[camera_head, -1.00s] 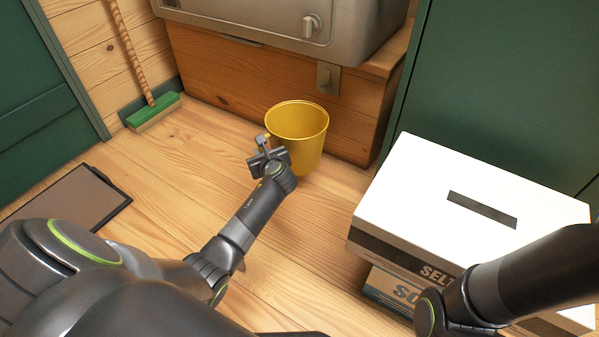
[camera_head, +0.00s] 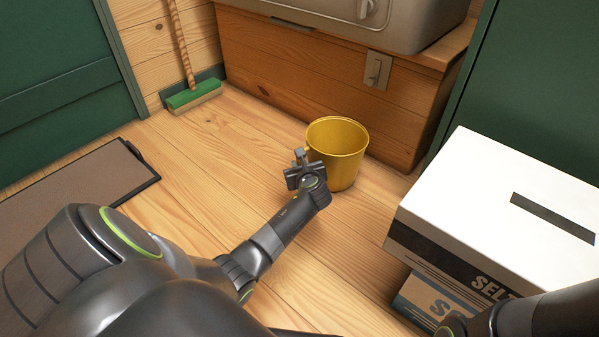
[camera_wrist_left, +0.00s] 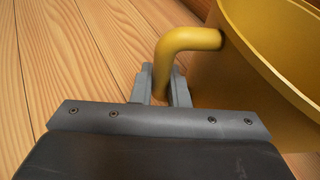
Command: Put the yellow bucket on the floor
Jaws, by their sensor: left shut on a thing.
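The yellow bucket (camera_head: 345,168) is upright in front of the wooden bench, low over the floor boards (camera_head: 240,160). I cannot tell whether its base touches the floor. My left gripper (camera_head: 302,163) is at the bucket's near left side, shut on its handle. In the left wrist view the bent yellow handle (camera_wrist_left: 185,41) runs down between the two fingers (camera_wrist_left: 162,88), beside the bucket wall (camera_wrist_left: 225,85). The bucket's base is out of that view. My right arm enters at the lower right of the head view, its gripper out of frame.
A wooden bench (camera_head: 300,75) stands behind the bucket. A green broom (camera_head: 192,96) leans at the back left, and a brown mat (camera_head: 80,185) lies at the left.

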